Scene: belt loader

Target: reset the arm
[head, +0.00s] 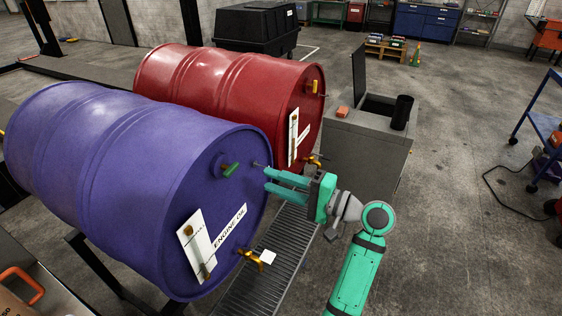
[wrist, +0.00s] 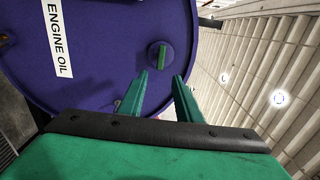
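My gripper (head: 268,180) is green and sits at the end of my arm, in front of the purple drum's round end. In the wrist view its two fingers (wrist: 160,84) stand apart with nothing between them. The purple drum (head: 110,140), labelled ENGINE OIL, lies on its side; its end also shows in the wrist view (wrist: 110,60). I cannot tell the exact gap between fingers and drum.
A red drum (head: 215,85) lies behind the purple one. A brass tap (head: 252,257) with a white tag juts from the purple drum's lower end, above a grated channel (head: 270,265). A grey cabinet (head: 365,150) stands behind my gripper. Open floor (head: 470,230) lies to the right.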

